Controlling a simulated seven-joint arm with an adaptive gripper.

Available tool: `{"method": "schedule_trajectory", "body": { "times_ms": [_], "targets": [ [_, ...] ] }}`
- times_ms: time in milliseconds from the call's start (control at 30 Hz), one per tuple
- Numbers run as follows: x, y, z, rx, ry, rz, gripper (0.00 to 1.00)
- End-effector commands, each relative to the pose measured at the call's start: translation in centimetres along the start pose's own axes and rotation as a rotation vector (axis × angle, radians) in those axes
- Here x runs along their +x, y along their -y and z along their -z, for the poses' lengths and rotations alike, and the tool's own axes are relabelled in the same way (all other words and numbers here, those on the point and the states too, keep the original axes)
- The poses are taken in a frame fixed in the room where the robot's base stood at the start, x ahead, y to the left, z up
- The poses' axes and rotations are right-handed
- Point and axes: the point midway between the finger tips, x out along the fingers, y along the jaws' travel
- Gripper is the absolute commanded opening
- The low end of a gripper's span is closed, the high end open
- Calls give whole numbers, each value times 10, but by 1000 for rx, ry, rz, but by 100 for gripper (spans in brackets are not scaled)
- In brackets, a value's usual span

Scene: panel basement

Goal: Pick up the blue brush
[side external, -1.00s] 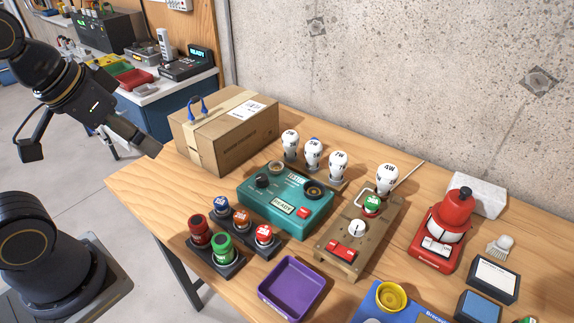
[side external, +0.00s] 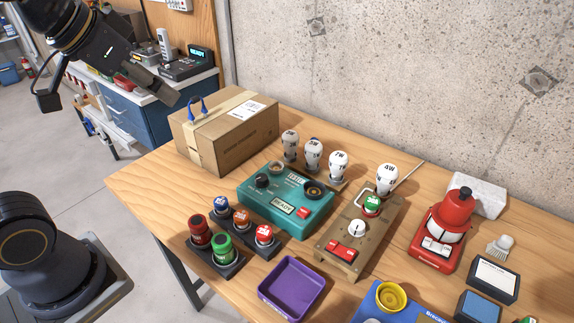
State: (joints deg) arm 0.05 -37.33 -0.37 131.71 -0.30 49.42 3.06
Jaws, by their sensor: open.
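I cannot clearly make out a blue brush. Two small blue pieces (side external: 203,105) stick up from the top of the cardboard box (side external: 236,142); their kind is too small to tell. A small pale brush-like item (side external: 500,246) lies at the right of the table, beside the red machine, and does not look blue. My gripper (side external: 170,97) is at the upper left, raised above and left of the box, apart from everything on the table. It is open, with nothing visible in it.
The wooden table (side external: 150,190) holds a teal device (side external: 262,205), white bulbs (side external: 338,163), a wooden switch board (side external: 338,235), coloured buttons (side external: 222,245), a purple tray (side external: 290,262), a red machine (side external: 440,235) and a blue block (side external: 478,308). A concrete wall (side external: 420,70) stands behind.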

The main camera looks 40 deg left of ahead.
Motion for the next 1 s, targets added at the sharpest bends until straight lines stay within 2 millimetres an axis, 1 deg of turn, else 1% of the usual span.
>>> {"method": "schedule_trajectory", "body": {
  "times_ms": [33,67,100,167,200,233,267,300,367,400,433,467,500,567,600,700,800,967,1000],
  "targets": [
    [3,-1,29,15,-10,-3,58],
    [5,-1,46,25,-17,-5,58],
    [11,-2,69,37,-22,-8,58],
    [24,-4,101,54,-24,-14,58],
    [36,-6,121,66,-22,-18,58],
    [46,-7,136,74,-21,-22,58],
    [59,-8,150,80,-17,-26,58],
    [77,-10,166,89,-8,-33,58],
    [108,-14,187,101,8,-43,58],
    [131,-17,198,108,22,-50,58],
    [148,-19,205,111,33,-56,58],
    [166,-21,209,114,46,-62,58],
    [189,-24,213,117,64,-69,58],
    [221,-28,213,119,94,-79,58],
    [241,-30,210,119,116,-84,58],
    [280,-35,196,119,173,-95,58],
    [302,-37,179,120,220,-101,58],
    [327,-40,168,120,240,-103,58],
    [336,-40,165,120,241,-103,58]
  ]
}}
